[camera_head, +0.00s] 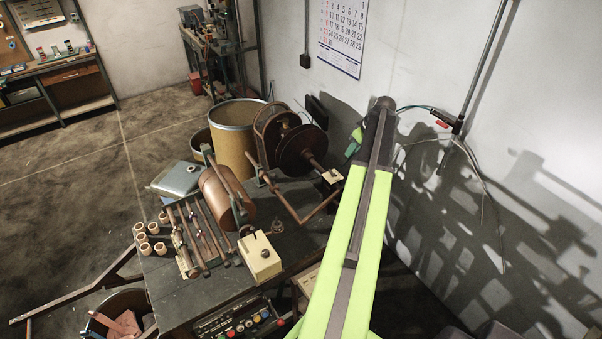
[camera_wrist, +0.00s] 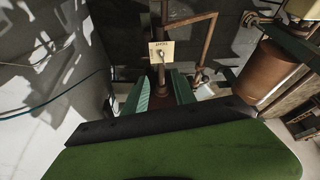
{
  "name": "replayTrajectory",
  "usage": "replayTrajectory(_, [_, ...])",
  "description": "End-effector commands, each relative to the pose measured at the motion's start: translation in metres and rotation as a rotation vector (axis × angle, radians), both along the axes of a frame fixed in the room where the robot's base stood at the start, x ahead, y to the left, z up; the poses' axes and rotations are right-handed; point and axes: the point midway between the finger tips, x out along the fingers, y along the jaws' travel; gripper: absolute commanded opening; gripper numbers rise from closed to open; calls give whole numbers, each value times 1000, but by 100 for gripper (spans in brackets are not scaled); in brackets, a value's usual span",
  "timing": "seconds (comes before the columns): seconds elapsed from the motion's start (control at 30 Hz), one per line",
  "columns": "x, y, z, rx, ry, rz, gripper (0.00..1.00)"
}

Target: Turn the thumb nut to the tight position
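A small cream plate (camera_head: 332,176) sits at the end of the dark reel's shaft in the head view. In the wrist view, the plate (camera_wrist: 153,53) carries small lettering and a little light fitting at its middle, perhaps the thumb nut (camera_wrist: 161,54); it is too small to be sure or to read its position. My gripper (camera_wrist: 160,92) shows two green fingers spread apart, with the brown shaft visible beyond the gap. The plate appears ahead of the fingertips, not between them. In the head view my arm mostly hides the gripper, leaving a green part (camera_head: 354,143) showing.
A dark reel (camera_head: 301,150) stands beside a tan drum (camera_head: 235,133). A brown roller (camera_head: 227,197), rods and a cream box (camera_head: 260,258) occupy the bench (camera_head: 180,299). A bent brown bar (camera_wrist: 205,35) rises close to the plate. The wall (camera_head: 430,60) stands close on the right.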

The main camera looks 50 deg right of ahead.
Motion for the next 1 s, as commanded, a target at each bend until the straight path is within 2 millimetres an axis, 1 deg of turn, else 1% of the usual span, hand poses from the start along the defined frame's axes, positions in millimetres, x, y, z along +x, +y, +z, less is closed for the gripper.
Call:
replayTrajectory(0.1, [-1, -3, 0, 0, 1, -1, 32])
replayTrajectory(0.47, [5, 0, 0, -1, 0, 7, 32])
replayTrajectory(0.63, [7, -1, -7, -1, 1, 7, 32])
replayTrajectory(0.77, [12, -2, -23, -1, 0, 7, 32])
replayTrajectory(0.87, [18, -3, -42, -2, 0, 7, 32])
replayTrajectory(1.0, [30, -5, -72, -2, 0, 7, 32])
